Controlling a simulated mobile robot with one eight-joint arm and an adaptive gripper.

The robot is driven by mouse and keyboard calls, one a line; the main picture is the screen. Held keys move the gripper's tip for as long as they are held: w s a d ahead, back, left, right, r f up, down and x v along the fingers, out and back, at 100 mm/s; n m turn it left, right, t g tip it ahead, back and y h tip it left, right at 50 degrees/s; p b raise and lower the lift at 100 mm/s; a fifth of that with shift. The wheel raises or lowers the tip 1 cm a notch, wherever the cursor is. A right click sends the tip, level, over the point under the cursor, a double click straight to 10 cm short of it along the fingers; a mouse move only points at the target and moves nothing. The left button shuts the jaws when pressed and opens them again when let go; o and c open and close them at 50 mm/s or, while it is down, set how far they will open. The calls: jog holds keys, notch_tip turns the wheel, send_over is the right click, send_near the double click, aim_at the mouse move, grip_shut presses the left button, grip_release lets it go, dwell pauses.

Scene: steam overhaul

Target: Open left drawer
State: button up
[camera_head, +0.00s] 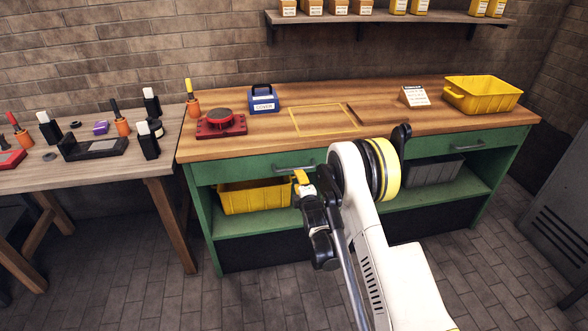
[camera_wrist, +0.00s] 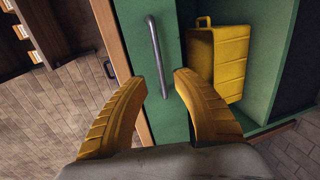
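The left drawer (camera_head: 243,168) is the green front under the wooden bench top, and it looks closed. Its grey bar handle (camera_head: 293,169) runs along the front. In the wrist view the handle (camera_wrist: 157,56) shows as an upright metal bar on the green drawer front (camera_wrist: 171,114). My gripper (camera_wrist: 160,84) has its two yellow fingers spread apart, with nothing between them. The handle lies ahead of the fingertips, roughly in line with the gap, and no contact shows. In the head view my gripper (camera_head: 301,181) is just below the handle, and my arm hides part of the bench front.
A yellow bin (camera_head: 240,198) sits on the open shelf under the left drawer. A red fixture (camera_head: 221,124), a blue box (camera_head: 263,100) and a yellow tray (camera_head: 483,95) stand on the bench top. A side table (camera_head: 95,176) with tools is on the left. Tiled floor in front is clear.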

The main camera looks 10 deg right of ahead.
aim_at(294, 169)
jog(key=b+x, duration=0.3)
jog(key=x, duration=0.6)
jog(key=shift+r, duration=0.1)
grip_shut()
